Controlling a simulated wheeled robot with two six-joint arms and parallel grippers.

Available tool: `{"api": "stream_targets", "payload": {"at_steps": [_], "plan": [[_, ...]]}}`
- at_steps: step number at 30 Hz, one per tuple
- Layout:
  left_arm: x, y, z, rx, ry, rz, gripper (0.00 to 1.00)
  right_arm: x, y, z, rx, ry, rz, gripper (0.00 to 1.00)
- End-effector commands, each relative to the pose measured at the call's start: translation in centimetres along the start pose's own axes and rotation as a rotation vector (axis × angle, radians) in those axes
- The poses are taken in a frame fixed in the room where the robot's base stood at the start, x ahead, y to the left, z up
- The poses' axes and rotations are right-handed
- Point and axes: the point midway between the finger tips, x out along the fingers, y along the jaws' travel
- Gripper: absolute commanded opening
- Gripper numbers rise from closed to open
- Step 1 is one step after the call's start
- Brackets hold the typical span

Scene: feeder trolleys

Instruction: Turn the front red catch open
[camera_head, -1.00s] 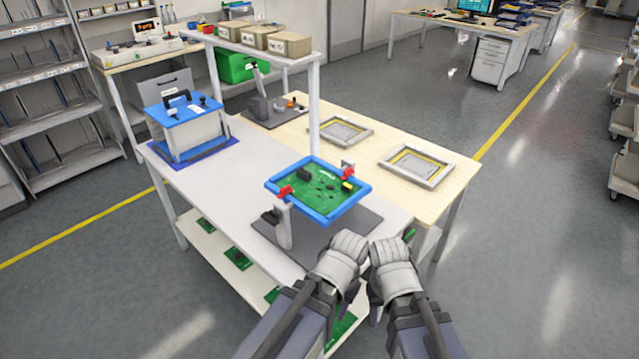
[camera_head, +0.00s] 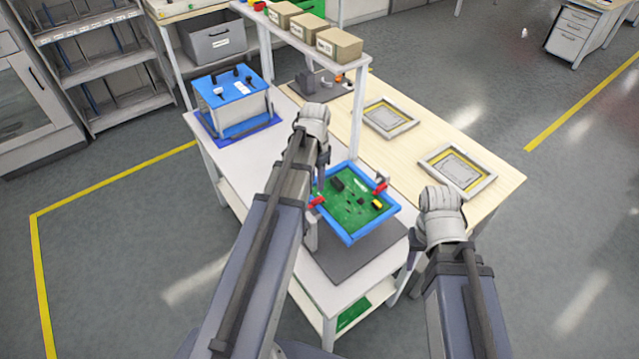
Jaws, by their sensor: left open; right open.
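A blue frame (camera_head: 351,238) holds a green circuit board (camera_head: 352,207) with dark parts and one yellow part, raised above a dark grey mat. One red catch (camera_head: 317,201) sits at the frame's left side, and another red catch (camera_head: 380,188) sits at its right side. My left gripper (camera_head: 323,180) is open, just above and behind the left catch, with no clear contact. My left arm hides the stand below that catch. My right gripper (camera_head: 412,260) is open and empty, right of the frame by the table's edge.
A blue-topped box (camera_head: 232,88) stands at the table's far left. Boxes (camera_head: 339,45) line a shelf above, whose post (camera_head: 358,112) rises behind the frame. Two grey trays, one nearer (camera_head: 458,170) and one farther (camera_head: 390,118), lie on the wooden table.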

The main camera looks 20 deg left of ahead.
Motion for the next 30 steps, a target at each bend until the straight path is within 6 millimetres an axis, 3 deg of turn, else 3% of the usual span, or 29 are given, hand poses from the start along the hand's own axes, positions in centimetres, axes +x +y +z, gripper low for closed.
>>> {"api": "stream_targets", "payload": {"at_steps": [8, 24, 30], "plan": [[0.9, 0.1, 0.0, 0.000, 0.000, 0.000, 0.41, 0.9, -0.1, -0.1, -0.001, 0.000, 0.000, 0.50], [7.2, 0.1, 0.0, -0.001, 0.000, 0.000, 0.41, 7.1, -0.7, -0.4, -0.006, 0.000, 0.001, 0.50], [8.0, 0.1, 0.0, -0.001, 0.000, 0.000, 0.41, 8.0, -0.7, -0.5, -0.006, 0.000, 0.001, 0.50]]}}
